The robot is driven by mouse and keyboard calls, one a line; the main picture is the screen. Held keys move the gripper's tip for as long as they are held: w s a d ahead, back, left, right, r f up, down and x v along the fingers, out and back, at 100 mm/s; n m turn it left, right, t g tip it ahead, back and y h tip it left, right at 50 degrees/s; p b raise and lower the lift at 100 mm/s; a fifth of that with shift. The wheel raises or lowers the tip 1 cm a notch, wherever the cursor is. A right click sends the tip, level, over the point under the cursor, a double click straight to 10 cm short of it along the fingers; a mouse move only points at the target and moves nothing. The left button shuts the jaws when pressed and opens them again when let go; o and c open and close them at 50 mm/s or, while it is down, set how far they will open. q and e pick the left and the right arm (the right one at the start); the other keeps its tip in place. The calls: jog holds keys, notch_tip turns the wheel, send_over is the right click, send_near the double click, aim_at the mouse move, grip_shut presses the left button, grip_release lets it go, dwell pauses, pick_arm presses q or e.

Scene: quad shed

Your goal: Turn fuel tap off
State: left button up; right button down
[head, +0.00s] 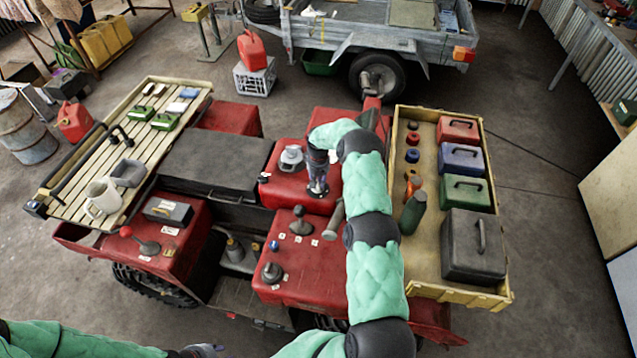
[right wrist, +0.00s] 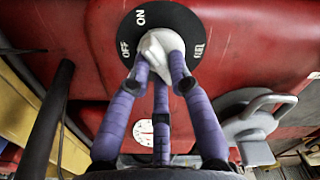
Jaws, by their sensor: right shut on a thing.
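The fuel tap is on a red panel of the quad. In the right wrist view its black dial (right wrist: 187,18) is marked ON, OFF and FUEL, with a pale knob (right wrist: 158,42) at its centre. My right gripper (right wrist: 160,62) has its purple fingers closed around this knob. Its fingers hide part of the knob, and I cannot tell exactly which mark the knob points to. In the head view my right gripper (head: 317,188) is at the red body of the quad (head: 338,262), and the tap is hidden there. My left gripper (head: 203,351) barely shows at the bottom edge; its fingers are not clear.
A grey cap with a handle (right wrist: 255,118) is close to the right of my fingers in the wrist view. Levers (head: 299,223) rise from the red body. A wooden tray (head: 428,262) with boxes and bottles lies right of my arm; a slatted rack (head: 85,172) is left.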

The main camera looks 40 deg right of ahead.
jog(key=n+b, duration=0.4)
jog(key=b, duration=0.1)
jog(key=shift+w+a+f+n+b, duration=0.1)
jog(key=shift+f+n+b, duration=0.1)
jog(key=shift+n+b, duration=0.15)
jog(key=n+b, duration=0.2)
jog(key=n, duration=0.1)
jog(key=shift+a+n, duration=0.1)
jog(key=shift+n, duration=0.15)
jog(key=shift+r+n+b, duration=0.15)
jog(key=shift+n+b, duration=0.6)
jog(key=shift+n, duration=0.65)
jog(key=c, duration=1.1)
grip_release()
jog(key=shift+w, duration=0.1)
jog(key=shift+r, duration=0.1)
